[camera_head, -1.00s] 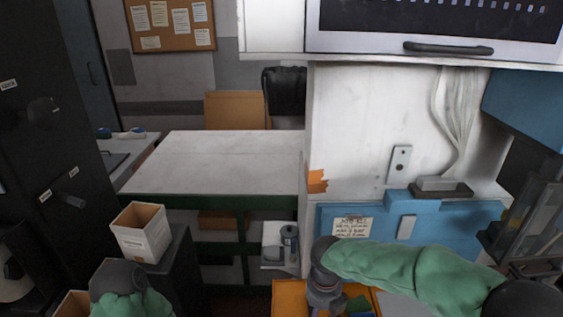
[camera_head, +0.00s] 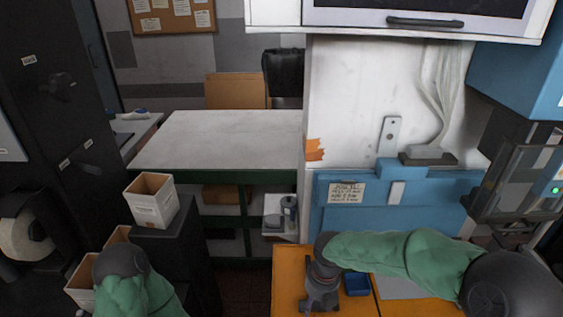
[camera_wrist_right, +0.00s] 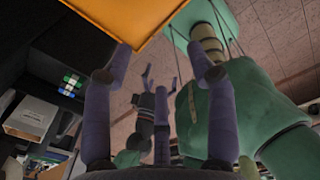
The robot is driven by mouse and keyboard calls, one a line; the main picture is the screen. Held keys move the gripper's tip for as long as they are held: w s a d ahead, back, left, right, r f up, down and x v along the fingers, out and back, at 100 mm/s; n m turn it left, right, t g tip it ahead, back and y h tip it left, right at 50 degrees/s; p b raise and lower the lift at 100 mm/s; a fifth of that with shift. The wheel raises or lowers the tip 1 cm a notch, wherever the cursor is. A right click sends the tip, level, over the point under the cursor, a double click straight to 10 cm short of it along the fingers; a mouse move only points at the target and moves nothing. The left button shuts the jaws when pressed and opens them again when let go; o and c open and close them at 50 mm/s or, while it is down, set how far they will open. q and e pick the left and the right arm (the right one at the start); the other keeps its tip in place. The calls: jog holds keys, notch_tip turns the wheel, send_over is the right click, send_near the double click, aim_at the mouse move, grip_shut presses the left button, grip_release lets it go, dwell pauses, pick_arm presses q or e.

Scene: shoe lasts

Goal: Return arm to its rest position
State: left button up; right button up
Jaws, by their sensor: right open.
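My right arm, in a green sleeve, reaches in from the right in the head view. Its gripper (camera_head: 320,298) points down in front of the orange worktop (camera_head: 290,268). In the right wrist view the right gripper's purple fingers (camera_wrist_right: 158,48) are spread with nothing between them, and the orange surface (camera_wrist_right: 135,15) lies just past their tips. My left arm's green sleeve shows at the lower left of the head view, its gripper hidden there. The left gripper (camera_wrist_right: 155,82) shows small in the right wrist view, fingers apart and empty.
A small blue bin (camera_head: 357,284) is on the worktop beside the right gripper. A blue panel (camera_head: 400,213) stands behind. A white box (camera_head: 152,200) sits on a dark stand at left, with more boxes below. The white-topped bench (camera_head: 220,138) behind is clear.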

jog(key=s+d+f+n+y, duration=0.1)
jog(key=s+f+n+y, duration=0.1)
jog(key=s+f+n, duration=1.05)
jog(key=s+d+f+n+y, duration=0.1)
jog(key=s+f+n, duration=0.4)
jog(key=f+n, duration=1.4)
jog(key=f+n+b, duration=0.1)
jog(key=b, duration=0.2)
jog(key=w+a+f+n+b, duration=0.1)
jog(key=f+n+b, duration=0.1)
jog(key=b, duration=0.1)
jog(key=f+n+b, duration=0.1)
jog(key=n+b, duration=0.1)
jog(key=b, duration=0.2)
jog(key=shift+w+a+f, duration=0.2)
jog(key=shift+a+f, duration=0.05)
jog(key=shift+a, duration=0.05)
